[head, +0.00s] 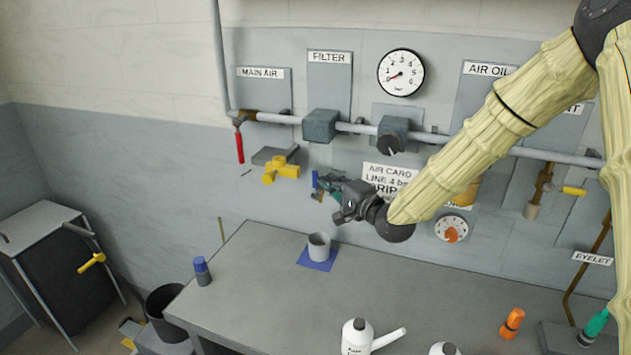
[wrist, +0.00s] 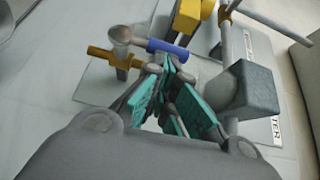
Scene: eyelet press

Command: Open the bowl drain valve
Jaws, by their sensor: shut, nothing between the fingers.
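The drain valve below the filter (head: 320,125) shows a blue lever (head: 315,179) in the head view. In the wrist view the blue lever (wrist: 168,49) lies roughly in line with a brass body (wrist: 108,58), beside a round grey cup-like part (wrist: 121,38). My gripper (head: 323,187) is at the valve, its teal fingers (wrist: 173,92) shut with nothing between them. The fingertips are close to the lever's underside in the picture; I cannot tell whether they touch it. The gripper hides part of the valve in the head view.
A grey pipe (head: 280,118) runs along the wall panel. A red handle (head: 240,147) and a yellow valve (head: 281,170) are to the left. Below, a grey cup (head: 319,246) stands on a blue mat (head: 316,264) on the bench. A gauge (head: 401,73) is above.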

